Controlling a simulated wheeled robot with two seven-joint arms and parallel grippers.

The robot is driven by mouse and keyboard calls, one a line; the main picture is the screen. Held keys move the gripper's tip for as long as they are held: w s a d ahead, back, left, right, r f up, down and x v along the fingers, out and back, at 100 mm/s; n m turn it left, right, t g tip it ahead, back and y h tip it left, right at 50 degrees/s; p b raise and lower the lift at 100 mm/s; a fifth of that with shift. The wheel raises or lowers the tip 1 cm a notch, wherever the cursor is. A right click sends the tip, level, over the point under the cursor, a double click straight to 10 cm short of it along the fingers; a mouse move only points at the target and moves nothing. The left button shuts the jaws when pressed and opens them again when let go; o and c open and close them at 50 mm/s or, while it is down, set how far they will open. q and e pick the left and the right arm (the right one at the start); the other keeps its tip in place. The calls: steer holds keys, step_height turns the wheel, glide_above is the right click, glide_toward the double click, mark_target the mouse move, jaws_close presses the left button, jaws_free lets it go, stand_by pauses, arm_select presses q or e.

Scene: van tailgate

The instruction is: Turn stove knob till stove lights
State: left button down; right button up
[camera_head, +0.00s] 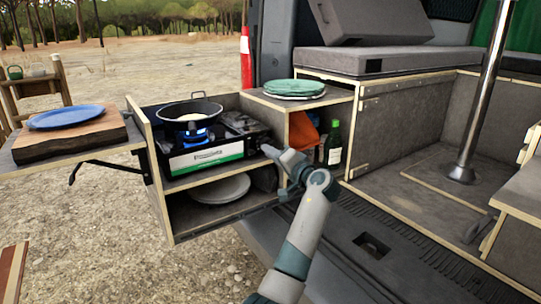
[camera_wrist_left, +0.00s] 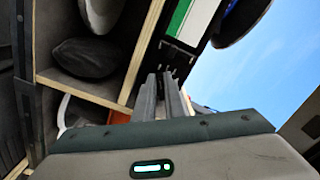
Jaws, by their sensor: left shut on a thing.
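The camping stove (camera_head: 207,158), with a white and green front, sits on the upper shelf of the pull-out kitchen box. A blue flame (camera_head: 195,136) shows on its burner, under a black pan (camera_head: 190,112). My left gripper (camera_head: 266,150) reaches the right end of the stove front. In the left wrist view the fingers (camera_wrist_left: 168,76) are close together against the dark end panel beside the stove's green stripe (camera_wrist_left: 180,17). They are shut on the stove knob, which the fingers mostly hide. My right gripper is not in view.
Plates (camera_head: 220,189) lie on the shelf below. A side table (camera_head: 22,166) holds a wooden board and blue plate. The van floor at right is mostly clear.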

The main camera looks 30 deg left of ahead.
arm_select(q)
steer(key=shift+f, duration=0.15)
steer(key=c, duration=1.8)
jaws_free()
steer(key=shift+d, duration=0.2)
